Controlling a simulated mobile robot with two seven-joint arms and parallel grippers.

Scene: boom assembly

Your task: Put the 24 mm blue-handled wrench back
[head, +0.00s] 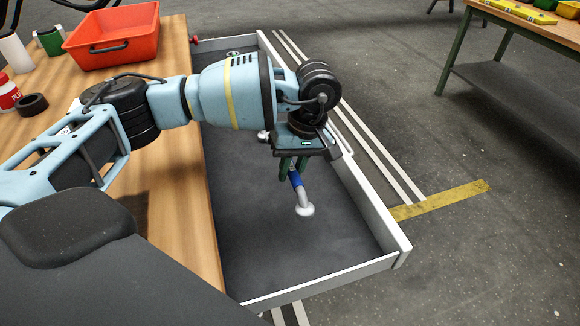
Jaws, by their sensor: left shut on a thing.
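The blue-handled wrench (299,192) hangs steeply from my left gripper (292,168), with its silver head pointing down over the open drawer (383,220). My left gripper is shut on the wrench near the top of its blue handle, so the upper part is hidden. I cannot tell whether the silver head touches the dark drawer floor. The size marking cannot be read. My right gripper is not in view.
The drawer's near part is bare; my left arm hides much of its far part, where small metal parts show. A red bin (112,42) stands on the wooden bench (176,225). A green-legged table (520,25) stands at the upper right.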

